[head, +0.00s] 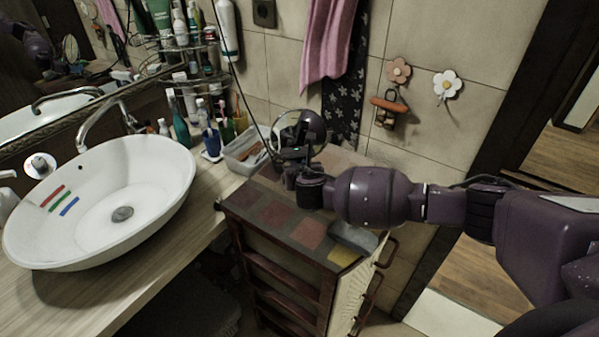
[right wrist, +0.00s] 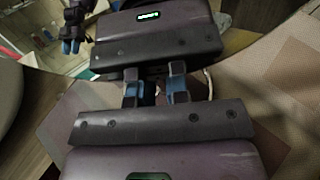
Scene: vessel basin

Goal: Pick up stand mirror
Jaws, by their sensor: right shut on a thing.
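The stand mirror (head: 289,121) is small and round. It stands at the back of the tiled cabinet top, near the wall. My right gripper (head: 291,158) is in front of it, reaching in from the right, and is shut on the mirror. In the right wrist view, the mirror (right wrist: 232,42) fills the upper part and reflects my gripper. The fingers (right wrist: 155,95) are low in front of it, and the gripper body hides the mirror's stand and the exact grip. My left gripper is not in view.
The tiled cabinet (head: 303,232) has a grey item (head: 352,236) and a yellow item (head: 345,256) at its front right. A clear bin (head: 245,150) is close left of the mirror. A white basin (head: 120,185) is further left. Pink cloth (head: 325,45) hangs behind.

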